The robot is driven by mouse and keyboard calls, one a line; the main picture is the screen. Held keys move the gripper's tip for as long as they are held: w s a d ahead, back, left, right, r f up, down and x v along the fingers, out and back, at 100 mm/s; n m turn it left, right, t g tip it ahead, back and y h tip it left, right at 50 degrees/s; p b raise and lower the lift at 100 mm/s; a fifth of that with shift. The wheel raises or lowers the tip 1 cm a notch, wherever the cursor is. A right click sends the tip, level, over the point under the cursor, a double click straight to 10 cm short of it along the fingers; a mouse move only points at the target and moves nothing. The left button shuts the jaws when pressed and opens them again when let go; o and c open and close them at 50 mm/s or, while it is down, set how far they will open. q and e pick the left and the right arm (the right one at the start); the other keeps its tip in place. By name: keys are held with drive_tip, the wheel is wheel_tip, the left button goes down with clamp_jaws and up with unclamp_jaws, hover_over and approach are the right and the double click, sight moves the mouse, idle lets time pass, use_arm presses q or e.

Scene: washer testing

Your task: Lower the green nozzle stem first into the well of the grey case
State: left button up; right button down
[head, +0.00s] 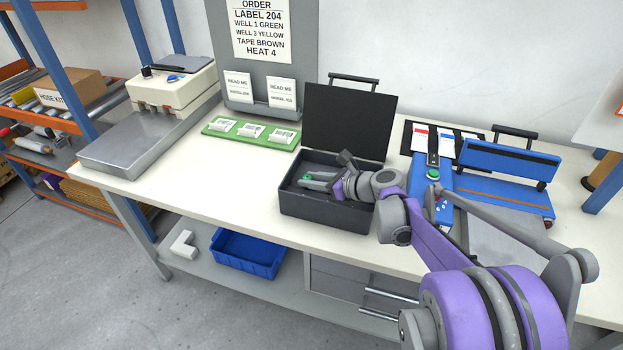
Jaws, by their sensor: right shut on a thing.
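The dark grey case (322,211) stands on the workbench with its lid (348,121) open upright at the back. My right gripper (318,182) reaches in from the right over the case, its fingers at or below the rim. It is shut on the green nozzle (305,178), of which only a small green part shows between the fingers. The stem and the wells inside the case are hidden by the gripper and the case wall, so I cannot tell whether the stem is in a well. My left gripper is not in view.
A green strip with white labelled packets (251,132) lies left of the case. A sealing machine (172,90) stands further left. A blue device (500,160) and cards (443,140) lie to the right. An order sign (264,29) stands behind. Bench front left is clear.

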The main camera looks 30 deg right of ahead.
drive_tip(key=shift+f, duration=0.1)
drive_tip(key=c, duration=0.5)
unclamp_jaws()
drive_tip(key=shift+c, duration=0.2)
drive_tip(key=p+v, duration=0.1)
drive_tip(key=v, duration=0.9)
drive_tip(key=shift+s, duration=0.15)
drive_tip(key=shift+s+d+r+p, duration=0.1)
drive_tip(key=shift+s+r+p, duration=0.1)
drive_tip(key=shift+r+p, duration=0.1)
drive_tip(key=shift+f, duration=0.1)
